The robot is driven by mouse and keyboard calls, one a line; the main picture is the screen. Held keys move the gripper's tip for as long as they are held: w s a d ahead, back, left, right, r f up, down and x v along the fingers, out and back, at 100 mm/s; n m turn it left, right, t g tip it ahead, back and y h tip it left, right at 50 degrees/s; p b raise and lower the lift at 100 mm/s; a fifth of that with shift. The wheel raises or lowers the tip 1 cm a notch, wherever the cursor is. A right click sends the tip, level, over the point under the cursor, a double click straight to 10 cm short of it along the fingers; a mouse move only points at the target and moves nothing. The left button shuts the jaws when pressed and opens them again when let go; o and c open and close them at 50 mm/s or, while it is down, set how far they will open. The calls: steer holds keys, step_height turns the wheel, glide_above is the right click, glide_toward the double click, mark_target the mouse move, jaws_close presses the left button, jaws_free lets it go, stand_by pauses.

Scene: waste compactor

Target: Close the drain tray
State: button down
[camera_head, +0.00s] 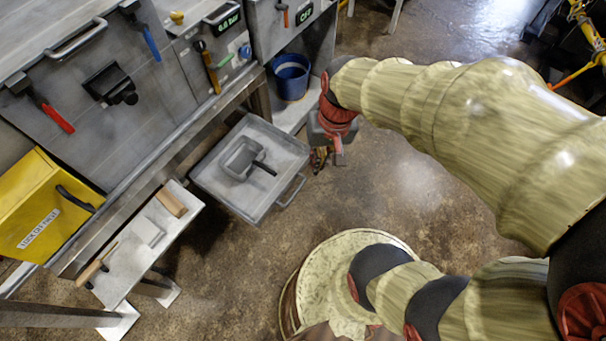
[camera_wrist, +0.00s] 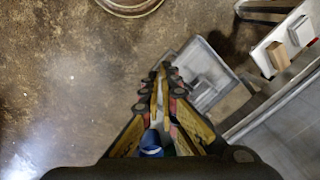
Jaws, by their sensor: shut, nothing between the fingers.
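The drain tray (camera_head: 208,172) is a shallow grey metal tray that sticks out from under the compactor's front. It has a bar handle (camera_head: 291,190) on its outer edge. A small grey scoop or pan (camera_head: 243,157) with a black handle lies in it. My gripper (camera_head: 319,160) is shut and empty, beside the tray's right corner; whether it touches the tray I cannot tell. In the wrist view, my closed fingertips (camera_wrist: 163,70) point down with the tray (camera_wrist: 207,103) just to their right.
A blue bucket (camera_head: 291,78) stands on a low shelf behind my gripper. A yellow lockout box (camera_head: 38,212) and a pale bench (camera_head: 122,262) with small tools stand at left. My round base is below. The floor (camera_head: 420,190) to the right is clear.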

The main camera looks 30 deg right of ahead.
steer(key=w+f+m+y, duration=0.4)
steer(key=f+m, duration=0.5)
steer(key=f, duration=0.8)
steer(key=m+t+h, duration=0.2)
steer(key=m+h, duration=0.2)
steer(key=m, duration=1.4)
glide_toward(302, 176)
steer(key=s+d+r, duration=0.3)
steer(key=s+r, duration=0.1)
steer(key=b+x, duration=0.2)
steer(key=x, duration=0.1)
steer(key=w+a+b+x, duration=0.1)
steer(key=x, duration=0.3)
steer(key=b+x, duration=0.2)
steer(key=x, duration=0.1)
steer(key=shift+w+a+f+b, duration=0.1)
steer(key=shift+w+a+b, duration=0.25)
steer(key=shift+w+a, duration=0.4)
steer(key=shift+w, duration=0.25)
